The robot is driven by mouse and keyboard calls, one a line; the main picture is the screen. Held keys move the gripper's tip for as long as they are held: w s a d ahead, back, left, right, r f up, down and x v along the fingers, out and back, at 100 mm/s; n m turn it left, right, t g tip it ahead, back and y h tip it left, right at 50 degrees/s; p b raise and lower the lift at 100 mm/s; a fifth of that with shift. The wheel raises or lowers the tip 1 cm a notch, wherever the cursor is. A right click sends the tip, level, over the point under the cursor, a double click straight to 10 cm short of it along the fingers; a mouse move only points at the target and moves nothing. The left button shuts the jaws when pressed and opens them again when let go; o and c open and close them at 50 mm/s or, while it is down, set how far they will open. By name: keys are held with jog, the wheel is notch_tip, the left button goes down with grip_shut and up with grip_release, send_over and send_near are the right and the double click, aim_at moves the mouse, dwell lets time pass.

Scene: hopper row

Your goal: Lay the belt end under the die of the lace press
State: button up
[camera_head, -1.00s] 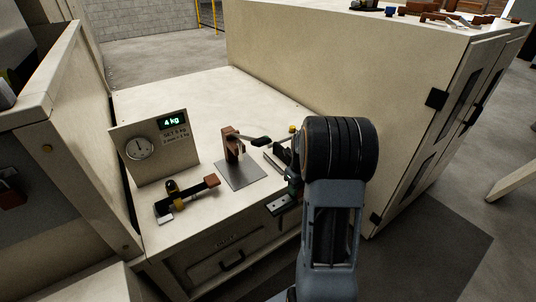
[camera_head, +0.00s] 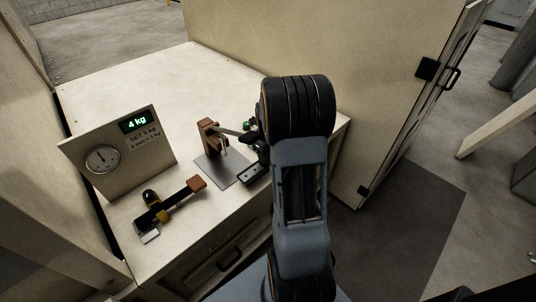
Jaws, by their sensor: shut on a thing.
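The lace press stands on the bench: a brown post (camera_head: 208,137) with a lever (camera_head: 232,132) reaching right, over a grey base plate (camera_head: 214,171). The die under the lever is too small to make out clearly. My gripper (camera_head: 254,158) is at the right side of the press, close to the plate's right edge and partly hidden by my own arm. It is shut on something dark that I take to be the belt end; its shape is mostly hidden. I cannot tell whether any of it lies under the die.
A tall pale cabinet (camera_head: 300,40) borders the bench on the right. The bench's back area is clear.

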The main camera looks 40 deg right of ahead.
jog(key=w, duration=0.1)
jog(key=w+f, duration=0.1)
jog(key=w, duration=0.1)
jog(key=w+f, duration=0.1)
jog(key=shift+w+a+f+b, duration=0.1)
jog(key=shift+w+a+b, duration=0.15)
jog(key=shift+w+b, duration=0.15)
jog(key=w, duration=0.3)
jog(key=w+p, duration=0.1)
jog(key=w, duration=0.1)
jog(key=shift+w+a, duration=0.15)
jog(key=shift+a, duration=0.15)
jog(key=shift+w+a, duration=0.1)
jog(key=shift+w, duration=0.75)
jog(key=shift+p, duration=0.55)
jog(key=shift+f, duration=0.35)
jog(key=o, duration=1.1)
jog(key=shift+r, duration=0.1)
